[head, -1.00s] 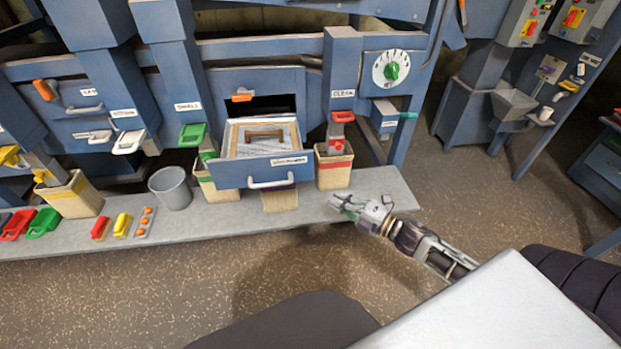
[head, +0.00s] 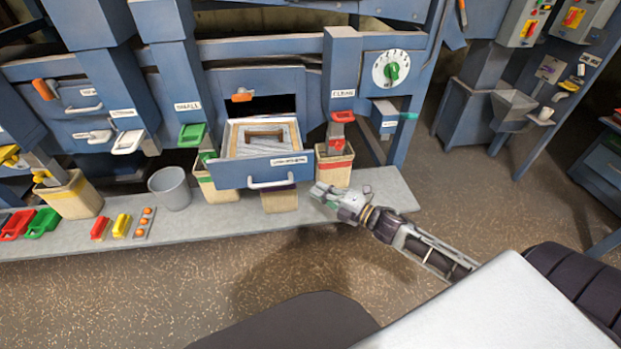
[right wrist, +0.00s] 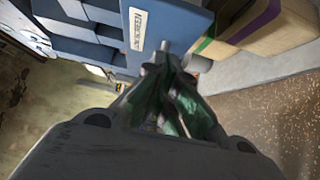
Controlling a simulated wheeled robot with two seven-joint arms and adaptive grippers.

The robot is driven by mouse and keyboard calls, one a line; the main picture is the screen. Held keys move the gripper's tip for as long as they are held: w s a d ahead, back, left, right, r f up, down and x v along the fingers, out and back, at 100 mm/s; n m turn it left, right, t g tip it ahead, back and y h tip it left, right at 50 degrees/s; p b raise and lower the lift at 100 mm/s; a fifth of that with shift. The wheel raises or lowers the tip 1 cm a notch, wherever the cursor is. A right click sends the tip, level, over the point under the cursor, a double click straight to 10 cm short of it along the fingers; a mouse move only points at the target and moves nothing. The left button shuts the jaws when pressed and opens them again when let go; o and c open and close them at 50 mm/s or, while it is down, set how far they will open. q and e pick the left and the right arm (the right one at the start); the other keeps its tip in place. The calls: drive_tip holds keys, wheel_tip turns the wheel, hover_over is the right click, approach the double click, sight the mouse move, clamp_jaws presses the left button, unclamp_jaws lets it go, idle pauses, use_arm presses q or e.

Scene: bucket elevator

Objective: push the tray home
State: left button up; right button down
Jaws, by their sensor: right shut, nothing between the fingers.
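The tray (head: 240,173) is a blue-fronted drawer pulled out from its slot in the blue machine. It has a white bar handle (head: 271,184) and a label on its front, and a wooden-handled piece lies inside. My right gripper (head: 318,191) is shut and empty, just right of the tray's front and apart from it in the head view. In the right wrist view, the shut fingers (right wrist: 172,95) point toward the tray's blue front (right wrist: 115,22) and its label. Whether they touch it cannot be told. My left gripper is not in view.
A beige bin (head: 335,168) with a red band stands just right of the tray. Another bin (head: 216,183) stands left of it, beside a grey bucket (head: 170,188). The grey bench (head: 385,190) is clear at its right end.

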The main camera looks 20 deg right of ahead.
sight(298, 171)
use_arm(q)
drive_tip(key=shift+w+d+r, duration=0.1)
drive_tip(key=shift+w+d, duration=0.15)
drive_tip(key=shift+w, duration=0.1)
use_arm(e)
drive_tip(key=shift+w+a, duration=0.2)
drive_tip(key=shift+w, duration=3.05)
drive_tip(key=shift+w, duration=0.2)
